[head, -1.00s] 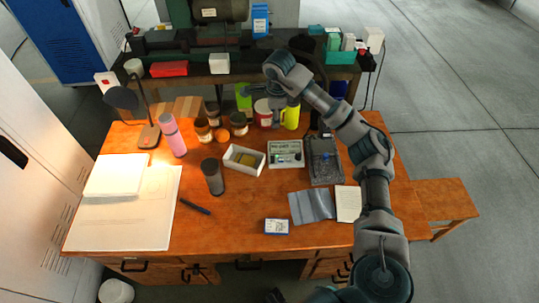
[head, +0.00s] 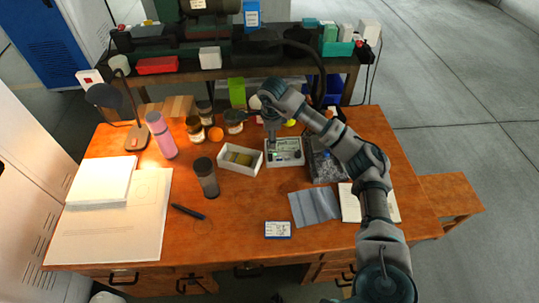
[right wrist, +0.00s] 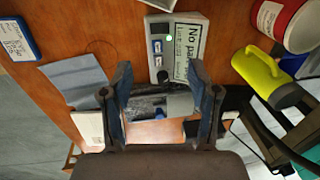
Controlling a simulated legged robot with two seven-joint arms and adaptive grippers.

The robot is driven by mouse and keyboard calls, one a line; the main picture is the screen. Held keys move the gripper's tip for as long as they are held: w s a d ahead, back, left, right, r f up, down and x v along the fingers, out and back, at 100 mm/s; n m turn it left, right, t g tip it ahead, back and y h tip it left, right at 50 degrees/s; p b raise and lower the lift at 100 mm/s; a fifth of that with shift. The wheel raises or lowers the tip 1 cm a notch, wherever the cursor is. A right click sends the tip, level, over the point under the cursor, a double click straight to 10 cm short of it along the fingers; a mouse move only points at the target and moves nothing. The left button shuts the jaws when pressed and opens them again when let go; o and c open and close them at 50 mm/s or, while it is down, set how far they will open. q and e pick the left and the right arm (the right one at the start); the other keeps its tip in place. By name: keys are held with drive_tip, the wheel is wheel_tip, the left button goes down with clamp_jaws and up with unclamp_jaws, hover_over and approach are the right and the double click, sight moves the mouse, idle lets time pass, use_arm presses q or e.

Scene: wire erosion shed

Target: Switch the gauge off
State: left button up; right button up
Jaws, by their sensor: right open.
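The gauge (head: 288,158) is a pale flat box on the wooden desk, behind the middle. In the right wrist view the gauge (right wrist: 183,68) shows a printed label, a lit green light (right wrist: 169,38) and small controls beside it. I cannot tell the switch's position. My right gripper (head: 271,137) is above the gauge's back left part in the head view, hiding some of it. In the right wrist view my right gripper (right wrist: 160,74) is open and empty, its fingertips near one end of the gauge. Contact cannot be told. My left gripper is not in view.
An open white box (head: 226,165) stands left of the gauge, and a dark tray-like item (head: 327,170) right of it. Jars (head: 195,130), a yellow flask (right wrist: 262,72) and a red-and-white tin (right wrist: 283,22) stand nearby.

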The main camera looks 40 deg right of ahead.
approach(270, 157)
drive_tip(key=shift+f+b, duration=0.2)
drive_tip(key=shift+b, duration=0.15)
drive_tip(key=f, duration=0.4)
drive_tip(key=f+b, duration=0.1)
drive_tip(key=f, duration=0.1)
drive_tip(key=shift+w+d+f, duration=0.2)
drive_tip(key=shift+w+d, duration=0.1)
drive_tip(key=shift+w, duration=0.1)
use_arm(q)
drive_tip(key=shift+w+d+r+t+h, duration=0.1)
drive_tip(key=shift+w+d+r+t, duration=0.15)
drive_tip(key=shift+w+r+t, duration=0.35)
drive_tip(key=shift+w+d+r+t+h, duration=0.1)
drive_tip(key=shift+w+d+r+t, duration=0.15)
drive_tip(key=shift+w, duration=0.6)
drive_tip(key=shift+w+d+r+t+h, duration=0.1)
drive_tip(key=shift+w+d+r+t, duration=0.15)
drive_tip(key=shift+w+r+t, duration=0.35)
use_arm(e)
drive_tip(key=shift+w+f, duration=0.1)
drive_tip(key=shift+f, duration=0.5)
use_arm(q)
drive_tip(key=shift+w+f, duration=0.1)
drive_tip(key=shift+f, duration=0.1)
